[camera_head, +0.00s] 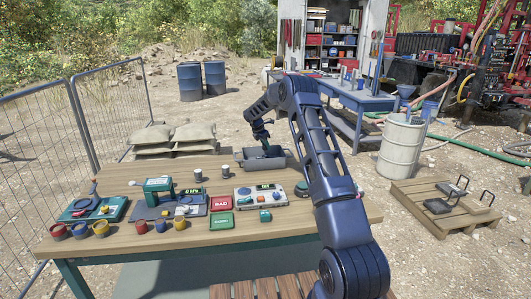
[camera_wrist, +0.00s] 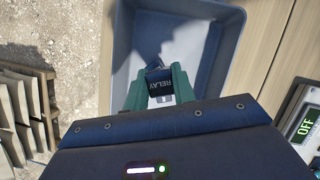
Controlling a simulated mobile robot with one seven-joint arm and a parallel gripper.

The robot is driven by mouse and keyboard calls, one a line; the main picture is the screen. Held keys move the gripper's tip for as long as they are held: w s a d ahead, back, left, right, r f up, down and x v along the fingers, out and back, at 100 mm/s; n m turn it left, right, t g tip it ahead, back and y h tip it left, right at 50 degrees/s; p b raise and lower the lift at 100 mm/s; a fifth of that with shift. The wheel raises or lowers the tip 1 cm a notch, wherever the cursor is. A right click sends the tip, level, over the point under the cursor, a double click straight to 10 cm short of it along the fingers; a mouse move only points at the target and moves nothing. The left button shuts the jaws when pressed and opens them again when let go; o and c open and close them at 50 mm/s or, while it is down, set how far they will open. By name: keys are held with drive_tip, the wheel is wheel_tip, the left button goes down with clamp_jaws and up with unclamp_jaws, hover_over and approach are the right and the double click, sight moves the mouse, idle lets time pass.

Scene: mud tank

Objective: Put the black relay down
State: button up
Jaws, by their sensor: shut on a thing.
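My gripper (camera_head: 263,144) is over the grey-blue bin (camera_head: 254,163) at the back edge of the wooden table. A pale lower part of the relay shows between the fingers. The bin (camera_wrist: 229,40) opens beneath and beyond the relay, and its floor looks empty where I can see it. I cannot tell how high the relay is above the bin floor. In the head view the relay is too small and hidden to make out.
A red BAD tray (camera_head: 221,203) and a green tray (camera_head: 220,221) lie mid-table. Coloured cups and devices crowd the left side. Sandbags (camera_head: 193,137) lie behind the table.

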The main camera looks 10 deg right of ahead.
sight(266, 156)
drive_tip(key=shift+f, duration=2.15)
drive_tip(key=shift+f, duration=0.1)
drive_tip(key=o, duration=1)
drive_tip(key=shift+c, duration=0.2)
